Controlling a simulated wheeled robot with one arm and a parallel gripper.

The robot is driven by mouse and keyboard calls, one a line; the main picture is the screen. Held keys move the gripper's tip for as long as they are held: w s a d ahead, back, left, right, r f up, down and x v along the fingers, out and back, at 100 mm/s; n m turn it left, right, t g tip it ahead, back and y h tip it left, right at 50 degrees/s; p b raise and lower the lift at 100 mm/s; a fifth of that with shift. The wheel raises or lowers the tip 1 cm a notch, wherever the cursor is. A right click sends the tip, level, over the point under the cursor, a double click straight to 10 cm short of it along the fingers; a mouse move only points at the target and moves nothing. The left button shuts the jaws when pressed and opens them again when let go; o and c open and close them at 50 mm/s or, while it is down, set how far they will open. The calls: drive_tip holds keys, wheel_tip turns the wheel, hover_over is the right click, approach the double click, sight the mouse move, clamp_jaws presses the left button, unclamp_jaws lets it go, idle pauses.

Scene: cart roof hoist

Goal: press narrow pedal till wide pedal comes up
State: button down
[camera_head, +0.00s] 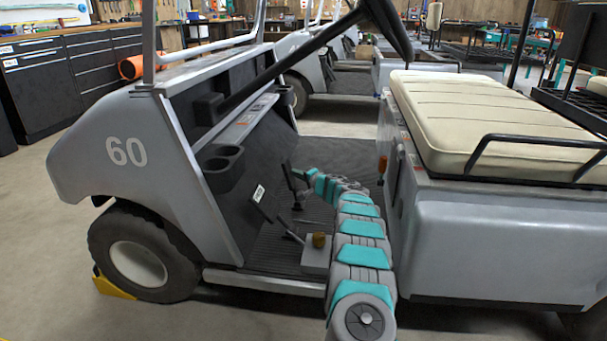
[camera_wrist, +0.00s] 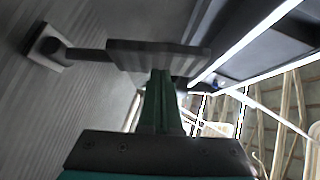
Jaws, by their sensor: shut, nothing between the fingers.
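In the head view a dark pedal (camera_head: 288,177) stands on a stem from the cart's floor, right by my gripper (camera_head: 299,173). A second dark pedal (camera_head: 260,196) with a white label is nearer and to its left, tilted up on its arm. Which is narrow and which is wide is hard to tell at this size. In the wrist view my gripper (camera_wrist: 158,75) is shut and empty, its fingertips at the lower edge of a ribbed pedal plate (camera_wrist: 158,56). They look close to or touching it; contact is unclear. The plate's stem runs left to a square base (camera_wrist: 48,46).
A grey box with a brass knob (camera_head: 318,240) sits on the cart floor near the door sill. The steering wheel (camera_head: 385,25) and its column hang above. The cream seat (camera_head: 490,115) is at right. A yellow chock (camera_head: 114,288) is at the front wheel.

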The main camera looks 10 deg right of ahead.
sight(288, 173)
drive_tip(key=shift+a, duration=0.1)
idle(0.3)
drive_tip(key=shift+w+a+n+g+h+p, duration=0.3)
drive_tip(key=shift+a+n+p, duration=0.15)
drive_tip(key=shift+a, duration=0.2)
drive_tip(key=a+p, duration=0.1)
drive_tip(key=h+p, duration=0.1)
drive_tip(key=p, duration=0.1)
drive_tip(key=shift+w+a+n+g, duration=0.25)
drive_tip(key=shift+a+n+g, duration=0.1)
drive_tip(key=shift+a+g, duration=0.05)
drive_tip(key=shift+w+a+f+p, duration=0.15)
drive_tip(key=shift+a+p, duration=0.45)
drive_tip(key=shift+p, duration=0.5)
drive_tip(key=shift+w+a+f+n+h+p, duration=0.15)
drive_tip(key=shift+a+n+h+p, duration=0.15)
drive_tip(key=shift+p, duration=0.05)
drive_tip(key=shift+w+a+f+g+b, duration=0.15)
drive_tip(key=shift+a+f+g+b, duration=0.2)
drive_tip(key=shift+a+f, duration=0.25)
drive_tip(key=shift+a, duration=0.1)
